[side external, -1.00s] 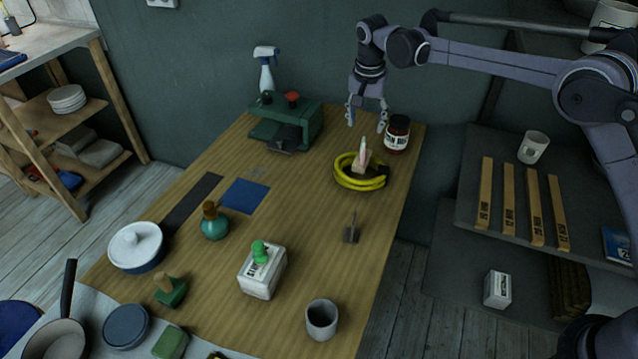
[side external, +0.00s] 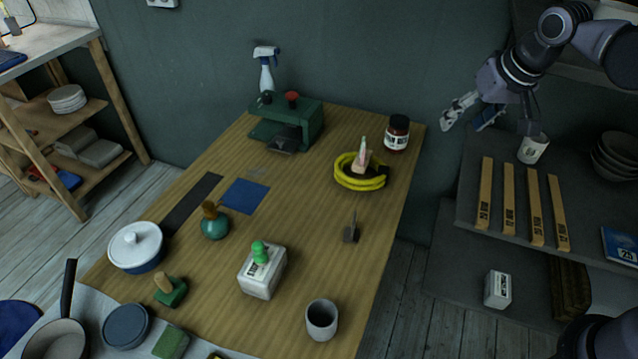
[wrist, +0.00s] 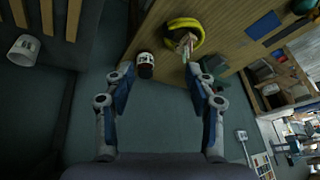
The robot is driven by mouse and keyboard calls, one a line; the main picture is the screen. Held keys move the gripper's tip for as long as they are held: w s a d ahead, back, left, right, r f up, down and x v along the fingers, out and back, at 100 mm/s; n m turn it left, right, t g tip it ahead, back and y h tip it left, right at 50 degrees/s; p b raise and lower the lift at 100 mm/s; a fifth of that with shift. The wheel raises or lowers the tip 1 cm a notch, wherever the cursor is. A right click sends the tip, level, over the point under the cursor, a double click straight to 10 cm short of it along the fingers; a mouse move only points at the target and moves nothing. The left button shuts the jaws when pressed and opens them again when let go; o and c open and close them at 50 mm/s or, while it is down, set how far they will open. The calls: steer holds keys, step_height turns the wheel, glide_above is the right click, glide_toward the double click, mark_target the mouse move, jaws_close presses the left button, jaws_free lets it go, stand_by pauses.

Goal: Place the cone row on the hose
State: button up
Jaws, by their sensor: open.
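The yellow hose (side external: 346,180) lies coiled on the far right part of the wooden table. The cone row (side external: 362,157), a small pale block with a pinkish-white cone standing up, rests on the coil; its underside is hidden. The wrist view also shows the hose (wrist: 172,24) and the cone row (wrist: 186,44), beyond my right finger. My gripper (side external: 464,117) is open and empty, off the table's right side and well apart from both. In the wrist view, the gap between my fingertips (wrist: 160,74) holds nothing.
A green press (side external: 310,122) and spray bottle (side external: 267,76) are at the back. A grey scraper-like tool (side external: 351,232) lies in front of the hose. A shelf (side external: 470,220) with a white cup (side external: 533,148) is right.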

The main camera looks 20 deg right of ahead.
steer(key=s+d+f+n+t, duration=0.1)
steer(key=s+f, duration=0.2)
steer(key=s, duration=0.3)
steer(key=s+f+n+t, duration=0.1)
steer(key=s+f, duration=0.2)
steer(key=s, duration=0.2)
steer(key=shift+s+d+n, duration=0.35)
steer(key=shift+d+n, duration=0.05)
